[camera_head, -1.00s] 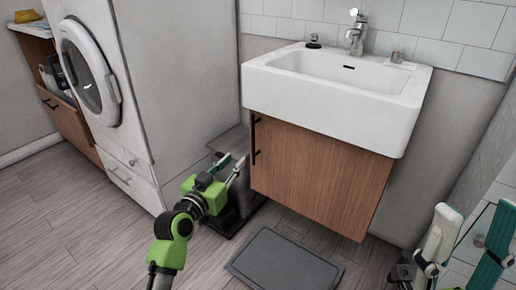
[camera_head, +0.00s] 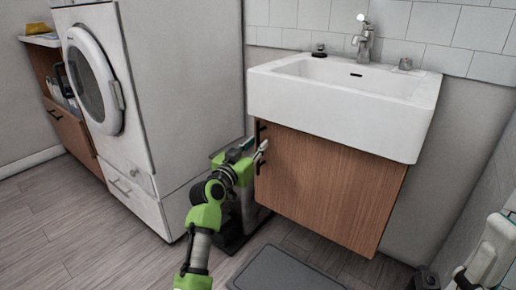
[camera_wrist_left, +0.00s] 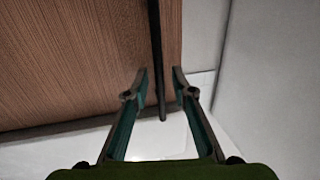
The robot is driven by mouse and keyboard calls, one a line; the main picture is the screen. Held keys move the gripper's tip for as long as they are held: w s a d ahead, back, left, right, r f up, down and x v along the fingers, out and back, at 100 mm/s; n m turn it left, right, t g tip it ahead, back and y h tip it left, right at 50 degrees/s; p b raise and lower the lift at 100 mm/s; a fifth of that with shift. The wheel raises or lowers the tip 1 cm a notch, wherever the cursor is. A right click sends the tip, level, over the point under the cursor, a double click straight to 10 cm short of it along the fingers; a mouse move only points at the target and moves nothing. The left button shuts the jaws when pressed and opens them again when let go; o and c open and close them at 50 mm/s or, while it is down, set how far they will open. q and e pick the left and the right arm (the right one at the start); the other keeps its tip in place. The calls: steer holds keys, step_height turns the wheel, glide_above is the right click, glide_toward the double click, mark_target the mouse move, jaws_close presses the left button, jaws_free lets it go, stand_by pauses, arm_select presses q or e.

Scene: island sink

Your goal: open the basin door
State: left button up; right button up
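The basin door (camera_head: 325,190) is the brown wooden front under the white basin (camera_head: 340,97). It looks shut. A black vertical handle (camera_head: 260,132) sits at its left edge, partly hidden by my left gripper (camera_head: 262,150). In the left wrist view, the handle (camera_wrist_left: 157,50) runs down between the spread fingertips of my left gripper (camera_wrist_left: 160,82). The gripper is open, with gaps visible on both sides of the handle.
A white washing machine (camera_head: 180,90) stands to the left of the basin. A grey bin (camera_head: 232,207) is on the floor between them, close to my left arm. A dark grey mat (camera_head: 285,272) lies in front of the cabinet.

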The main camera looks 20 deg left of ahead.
arm_select(q)
steer(key=shift+w+d, duration=0.1)
steer(key=shift+w, duration=0.55)
jaws_close()
